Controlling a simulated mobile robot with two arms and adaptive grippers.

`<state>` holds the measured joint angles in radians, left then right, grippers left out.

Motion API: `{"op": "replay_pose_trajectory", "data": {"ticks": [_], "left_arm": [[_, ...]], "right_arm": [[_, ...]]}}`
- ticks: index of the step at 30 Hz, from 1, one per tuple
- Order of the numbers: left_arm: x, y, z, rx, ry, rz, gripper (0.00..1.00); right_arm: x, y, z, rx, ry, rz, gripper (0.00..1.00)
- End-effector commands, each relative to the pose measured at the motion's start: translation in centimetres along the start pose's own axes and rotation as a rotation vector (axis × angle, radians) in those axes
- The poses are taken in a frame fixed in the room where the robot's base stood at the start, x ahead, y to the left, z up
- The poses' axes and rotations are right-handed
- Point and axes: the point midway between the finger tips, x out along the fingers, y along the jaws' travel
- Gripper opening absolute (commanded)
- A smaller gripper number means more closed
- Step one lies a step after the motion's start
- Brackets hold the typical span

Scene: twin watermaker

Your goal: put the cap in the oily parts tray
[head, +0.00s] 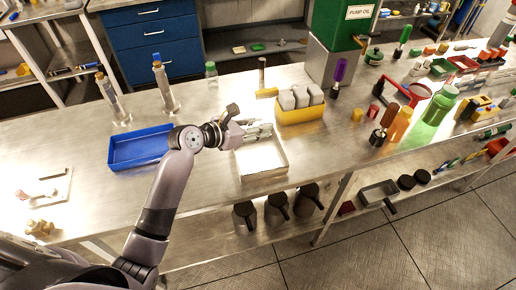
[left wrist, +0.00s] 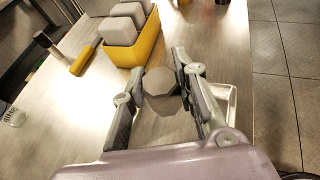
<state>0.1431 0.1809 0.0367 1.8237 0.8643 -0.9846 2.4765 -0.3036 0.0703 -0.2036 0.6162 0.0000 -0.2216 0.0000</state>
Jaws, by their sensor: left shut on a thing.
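My left gripper (head: 262,132) is over the back part of a shallow pale metal tray (head: 265,174). In the left wrist view its two fingers (left wrist: 162,88) are shut on a grey, many-sided cap (left wrist: 160,80), one finger on each side. The cap is hard to make out in the head view behind the fingers. The tray's pale rim also shows in the left wrist view (left wrist: 233,100), beside and below the right finger. A blue tray (head: 116,167) lies to the left, behind my left arm. I see no label telling which tray is the oily parts one. My right gripper is not in view.
A yellow bin (head: 300,116) with grey blocks stands just behind the pale tray. Two upright metal fittings (head: 165,92) stand behind the blue tray. Bottles and tools crowd the bench's right side. The bench's front edge is close to the pale tray.

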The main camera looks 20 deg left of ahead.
Motion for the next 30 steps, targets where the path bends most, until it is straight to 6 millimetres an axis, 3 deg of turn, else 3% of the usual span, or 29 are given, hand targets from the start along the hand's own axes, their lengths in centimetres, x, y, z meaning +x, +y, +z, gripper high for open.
{"op": "replay_pose_trajectory", "data": {"ticks": [1,5,11,18,30], "left_arm": [[0.5,0.0,-1.4,-0.004,0.004,0.000,0.00],[1.5,0.0,-3.7,-0.001,0.002,0.000,0.00],[2.2,0.1,-5.3,0.001,0.000,0.000,0.00],[3.5,0.1,-8.5,0.000,0.001,0.000,0.00],[3.7,0.1,-9.0,0.000,-0.001,0.001,0.00]], "right_arm": [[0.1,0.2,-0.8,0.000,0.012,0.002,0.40],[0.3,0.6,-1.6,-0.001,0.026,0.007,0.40],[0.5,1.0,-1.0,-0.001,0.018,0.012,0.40],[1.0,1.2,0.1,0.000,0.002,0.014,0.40],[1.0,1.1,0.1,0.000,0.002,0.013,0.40]]}}
